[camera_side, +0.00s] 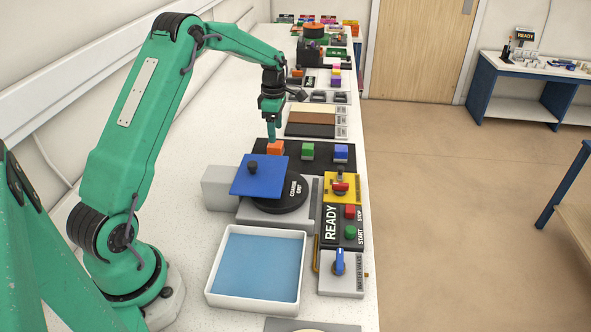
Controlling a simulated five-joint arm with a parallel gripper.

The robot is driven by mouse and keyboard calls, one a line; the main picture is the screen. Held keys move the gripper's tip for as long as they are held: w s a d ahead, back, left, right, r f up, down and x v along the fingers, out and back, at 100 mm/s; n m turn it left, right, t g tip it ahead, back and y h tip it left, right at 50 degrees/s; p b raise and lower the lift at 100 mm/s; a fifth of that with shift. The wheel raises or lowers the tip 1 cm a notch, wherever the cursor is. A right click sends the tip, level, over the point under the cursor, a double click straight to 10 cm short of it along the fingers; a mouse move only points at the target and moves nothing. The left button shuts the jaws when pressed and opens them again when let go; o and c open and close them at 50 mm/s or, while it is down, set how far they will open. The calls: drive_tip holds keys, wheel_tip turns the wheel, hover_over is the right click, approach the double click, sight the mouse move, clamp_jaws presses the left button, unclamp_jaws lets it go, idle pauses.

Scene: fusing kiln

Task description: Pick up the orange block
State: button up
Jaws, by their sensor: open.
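The orange block (276,149) sits at the left end of a black board (325,161) on the long bench. Its lower part is partly cut off from view by the blue plate in front. My gripper (272,137) points down over the orange block, with its fingertips at or just above the block's top. The jaws are open. From this angle I cannot tell whether the fingers touch the block or reach around it.
A green block (308,149) and a blue block (341,151) stand on the same board to the right. A blue plate with a black knob (258,178) is close in front. A white tray (211,291), a black disc (283,201) and a control panel (337,229) lie nearer.

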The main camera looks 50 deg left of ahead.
drive_tip(key=shift+f, duration=3.2)
drive_tip(key=c, duration=1.2)
drive_tip(key=shift+r, duration=0.2)
drive_tip(key=shift+r, duration=0.55)
drive_tip(key=r, duration=0.3)
drive_tip(key=shift+d+r, duration=0.1)
drive_tip(key=shift+d, duration=0.25)
drive_tip(key=s+d+r, duration=0.1)
drive_tip(key=d+r, duration=0.5)
drive_tip(key=d, duration=0.5)
drive_tip(key=shift+s+r, duration=0.15)
drive_tip(key=shift+r, duration=0.05)
drive_tip(key=shift+a, duration=0.1)
